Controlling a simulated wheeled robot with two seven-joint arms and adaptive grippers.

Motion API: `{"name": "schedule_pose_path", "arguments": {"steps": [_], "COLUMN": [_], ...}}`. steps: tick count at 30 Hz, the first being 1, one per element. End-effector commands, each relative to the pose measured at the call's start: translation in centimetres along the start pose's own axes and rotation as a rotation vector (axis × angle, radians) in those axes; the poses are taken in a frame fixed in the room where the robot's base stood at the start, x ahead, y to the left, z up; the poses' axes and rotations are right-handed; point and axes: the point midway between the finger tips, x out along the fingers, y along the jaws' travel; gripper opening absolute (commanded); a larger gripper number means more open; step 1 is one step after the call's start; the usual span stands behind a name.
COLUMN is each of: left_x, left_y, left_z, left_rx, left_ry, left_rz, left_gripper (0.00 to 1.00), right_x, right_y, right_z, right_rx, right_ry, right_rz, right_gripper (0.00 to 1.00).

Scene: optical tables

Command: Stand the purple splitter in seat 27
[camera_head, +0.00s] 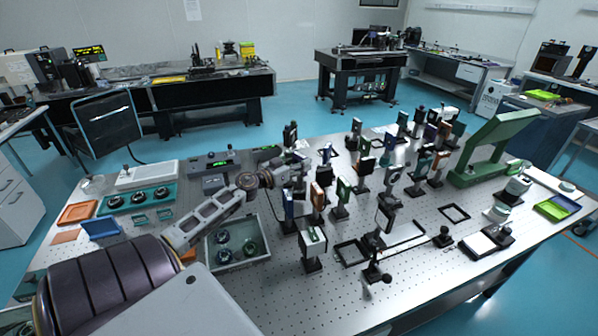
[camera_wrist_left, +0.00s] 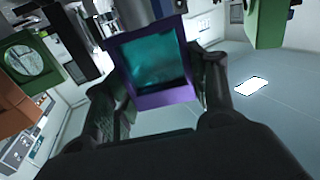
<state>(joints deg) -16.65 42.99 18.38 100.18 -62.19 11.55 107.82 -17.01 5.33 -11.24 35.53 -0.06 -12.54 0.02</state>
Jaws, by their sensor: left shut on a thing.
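The purple splitter (camera_wrist_left: 180,96), a purple square frame around a teal glass plate, is in the left wrist view between the two dark fingers of my left gripper (camera_wrist_left: 160,92). The gripper is shut on it. In the head view my left gripper (camera_head: 296,166) is over the middle of the table, among the standing optics at their left side. There I cannot clearly pick out the splitter amid the crowded mounts. No seat number is readable, so I cannot tell which seat is 27. My right gripper is not in view.
Many upright optics crowd the optical table (camera_head: 400,300) around the gripper. Empty black frames lie flat on it, one (camera_head: 351,252) at front centre and one (camera_head: 455,213) to the right. A grey tray (camera_head: 262,222) stands left, a big green bracket (camera_head: 490,150) right. The front is mostly clear.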

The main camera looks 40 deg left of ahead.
Motion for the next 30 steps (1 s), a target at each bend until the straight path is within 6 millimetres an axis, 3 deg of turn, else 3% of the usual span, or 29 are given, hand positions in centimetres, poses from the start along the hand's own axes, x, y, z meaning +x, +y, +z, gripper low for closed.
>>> {"name": "schedule_pose_path", "arguments": {"steps": [8,15,21,30], "left_x": [0.1,0.1,0.1,0.1], "left_y": [0.0,0.0,0.0,0.0], "left_z": [2.0,3.7,3.8,4.0], "left_rx": [-0.004,-0.002,0.000,-0.002], "left_ry": [0.003,0.003,0.003,0.002], "left_rz": [-0.002,-0.002,-0.001,-0.001], "left_gripper": [0.00,0.00,0.00,0.00], "right_x": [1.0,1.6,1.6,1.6], "right_y": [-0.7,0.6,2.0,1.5], "right_z": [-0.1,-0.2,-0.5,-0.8], "right_rx": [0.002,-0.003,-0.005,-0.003], "right_ry": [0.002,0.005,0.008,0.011], "right_rz": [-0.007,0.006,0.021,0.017], "right_gripper": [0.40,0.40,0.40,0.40]}}
